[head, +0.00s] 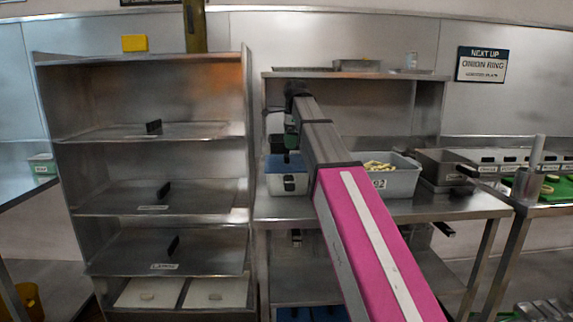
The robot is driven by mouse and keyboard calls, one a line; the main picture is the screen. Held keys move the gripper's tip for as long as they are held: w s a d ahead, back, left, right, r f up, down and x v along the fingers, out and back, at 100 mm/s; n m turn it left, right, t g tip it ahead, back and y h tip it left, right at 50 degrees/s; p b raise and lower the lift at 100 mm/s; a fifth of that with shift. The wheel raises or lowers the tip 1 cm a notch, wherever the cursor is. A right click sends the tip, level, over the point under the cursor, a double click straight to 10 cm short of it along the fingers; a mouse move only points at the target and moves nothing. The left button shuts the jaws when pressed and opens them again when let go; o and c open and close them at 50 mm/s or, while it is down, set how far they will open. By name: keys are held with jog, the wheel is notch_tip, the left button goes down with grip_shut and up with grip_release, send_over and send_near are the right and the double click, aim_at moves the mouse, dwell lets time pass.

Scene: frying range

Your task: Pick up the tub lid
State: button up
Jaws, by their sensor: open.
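A white tub (287,185) with a blue lid (274,164) and a dark latch on its front stands at the left of the steel worktable. The lid lies on top of the tub. My arm reaches up and away from the bottom right, and its wrist hangs down behind the arm's far end. My gripper (290,154) is small and dark in this view, open, just above or beside the blue lid. I cannot tell whether it touches the lid. Its fingers are hard to make out.
A grey tub (401,182) of pale cut food stands right of my arm, with steel pans (446,167) further right. A steel shelf (350,75) overhangs the worktable (440,208). A tall rack (150,160) with shelves stands close on the left.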

aim_at(287, 156)
jog(key=shift+w+a+f, duration=0.1)
jog(key=shift+a+f, duration=0.1)
jog(key=shift+f, duration=0.75)
jog(key=shift+s+a+f, duration=0.1)
jog(key=shift+a+f, duration=0.05)
jog(key=shift+f, duration=0.85)
jog(key=shift+w+a+f, duration=0.1)
jog(key=shift+a+f, duration=0.1)
jog(key=shift+f, duration=0.75)
jog(key=c, duration=1.1)
